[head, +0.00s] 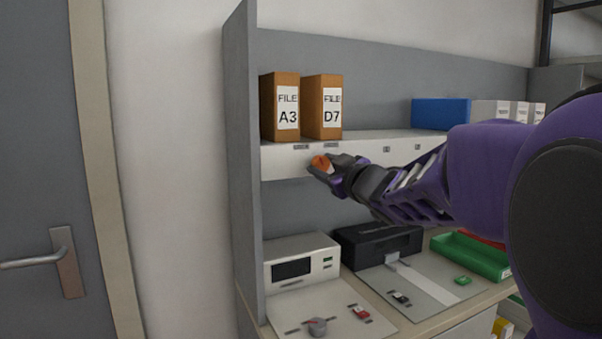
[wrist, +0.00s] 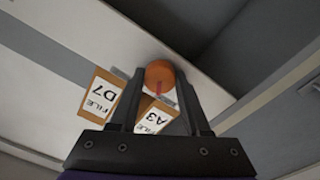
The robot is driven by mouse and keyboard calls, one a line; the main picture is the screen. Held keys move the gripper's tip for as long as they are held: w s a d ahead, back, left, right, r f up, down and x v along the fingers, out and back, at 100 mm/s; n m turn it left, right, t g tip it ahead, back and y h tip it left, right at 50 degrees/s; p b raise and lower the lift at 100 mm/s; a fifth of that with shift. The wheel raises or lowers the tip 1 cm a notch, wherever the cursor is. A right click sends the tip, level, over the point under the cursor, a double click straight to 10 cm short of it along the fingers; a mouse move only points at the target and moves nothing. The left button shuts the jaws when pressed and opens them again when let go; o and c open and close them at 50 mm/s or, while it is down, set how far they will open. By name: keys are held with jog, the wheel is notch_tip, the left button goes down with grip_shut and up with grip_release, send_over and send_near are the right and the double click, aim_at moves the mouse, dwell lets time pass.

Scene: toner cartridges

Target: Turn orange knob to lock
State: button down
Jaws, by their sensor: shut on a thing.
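The orange knob (head: 320,163) sits on the white front panel (head: 283,162) under the shelf, below the two file boxes. My gripper (head: 326,166) reaches it from the right and is shut on the knob. In the wrist view the round orange knob (wrist: 160,75) lies between the two dark fingertips of my gripper (wrist: 161,80). A thin reddish mark shows on the knob's near side. The fingers hide part of the knob's sides, so its exact turn angle is hard to tell.
File boxes A3 (head: 281,107) and D7 (head: 322,107) stand above on the shelf, with a blue box (head: 440,112) to the right. Below are a white device (head: 302,260), a black device (head: 378,246) and a green tray (head: 470,254). A grey side wall (head: 243,170) bounds the left.

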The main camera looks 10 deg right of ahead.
jog(key=shift+n+b, duration=0.65)
jog(key=shift+n, duration=0.95)
jog(key=shift+c, duration=1.8)
grip_release()
